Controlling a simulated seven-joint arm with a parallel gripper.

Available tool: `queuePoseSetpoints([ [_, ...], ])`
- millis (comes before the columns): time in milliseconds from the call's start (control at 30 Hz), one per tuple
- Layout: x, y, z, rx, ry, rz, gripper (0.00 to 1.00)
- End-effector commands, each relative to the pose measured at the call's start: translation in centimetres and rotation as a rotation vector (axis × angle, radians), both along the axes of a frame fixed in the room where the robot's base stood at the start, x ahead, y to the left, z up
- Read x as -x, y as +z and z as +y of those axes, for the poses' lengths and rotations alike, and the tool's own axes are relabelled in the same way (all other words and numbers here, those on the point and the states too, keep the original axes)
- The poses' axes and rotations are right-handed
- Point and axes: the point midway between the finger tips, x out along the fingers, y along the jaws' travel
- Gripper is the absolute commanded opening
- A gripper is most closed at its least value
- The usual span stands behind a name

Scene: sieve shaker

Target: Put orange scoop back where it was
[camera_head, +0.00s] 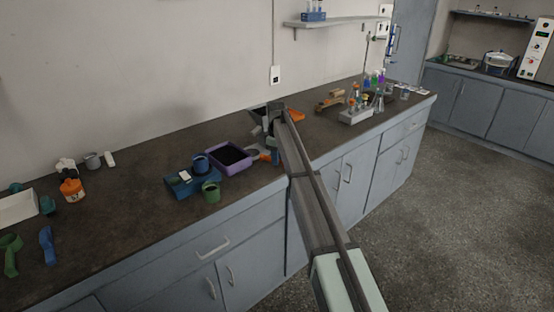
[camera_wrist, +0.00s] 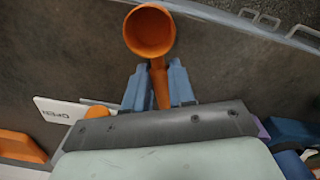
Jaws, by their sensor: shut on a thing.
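The orange scoop (camera_wrist: 150,32) shows in the wrist view, its round cup beyond my fingertips and its open mouth facing the camera. Its handle lies between the two blue-grey fingers of my gripper (camera_wrist: 159,82), which is shut on it. In the head view my gripper (camera_head: 274,150) is over the front part of the dark bench, just right of the purple tray (camera_head: 232,156). Only a little orange shows beside it there, and my arm covers much of this spot. I cannot tell how high the scoop is above the bench.
A blue block (camera_head: 191,187) with dark blue and green cups stands left of the tray. A white sign reading OPEN (camera_wrist: 62,110) and another orange object (camera_wrist: 22,147) lie left in the wrist view.

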Motion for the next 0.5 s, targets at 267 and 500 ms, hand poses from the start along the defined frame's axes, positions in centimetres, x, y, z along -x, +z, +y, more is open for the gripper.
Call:
queuePoseSetpoints([
  [267, 0.0, -0.66, 0.01, 0.0, 0.0, 0.0, 0.0],
  [500, -0.01, -0.93, 0.0, -0.001, 0.0, -0.001, 0.28],
])
